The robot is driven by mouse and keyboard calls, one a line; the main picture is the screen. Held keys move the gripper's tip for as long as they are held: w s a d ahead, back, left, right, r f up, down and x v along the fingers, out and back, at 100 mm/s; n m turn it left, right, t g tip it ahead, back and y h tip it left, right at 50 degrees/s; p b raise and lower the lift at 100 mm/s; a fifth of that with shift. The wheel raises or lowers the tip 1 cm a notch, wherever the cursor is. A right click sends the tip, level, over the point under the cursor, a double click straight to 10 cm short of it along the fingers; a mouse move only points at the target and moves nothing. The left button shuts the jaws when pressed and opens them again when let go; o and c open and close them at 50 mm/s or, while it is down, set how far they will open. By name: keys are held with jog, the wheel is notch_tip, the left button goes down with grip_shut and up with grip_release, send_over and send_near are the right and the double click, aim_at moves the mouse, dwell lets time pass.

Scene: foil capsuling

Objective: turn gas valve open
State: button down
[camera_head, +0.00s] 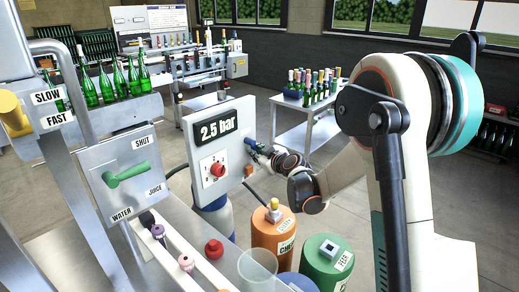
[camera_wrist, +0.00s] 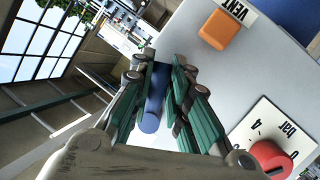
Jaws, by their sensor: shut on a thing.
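My gripper (camera_head: 262,152) is at the right edge of the grey pressure panel (camera_head: 185,130), which reads "2.5 bar". It is shut on a blue handle (camera_wrist: 151,118). In the wrist view the handle lies between the two green-padded fingers (camera_wrist: 164,85), with its rounded end toward the camera. In the head view only a bit of blue shows beside the panel, and the gripper hides much of it. No label on the handle is readable, so I cannot tell its marked position.
The panel carries a red knob (camera_head: 217,170) and an orange button (camera_wrist: 219,30) labelled "VENT". Below stand an orange cylinder (camera_head: 272,240) and a green cylinder (camera_head: 318,268). A green lever (camera_head: 127,174) sits on the left box. A bottle table (camera_head: 300,113) stands behind.

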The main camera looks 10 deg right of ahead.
jog(key=m+g, duration=0.1)
jog(key=s+a+m+y+p, duration=0.1)
jog(key=m, duration=0.1)
jog(key=shift+a+f+g+y, duration=0.1)
jog(key=shift+a+g+y, duration=0.1)
jog(key=shift+g+y, duration=0.15)
jog(key=shift+m, duration=0.3)
jog(key=c, duration=1.5)
grip_release()
jog(key=v, duration=1.2)
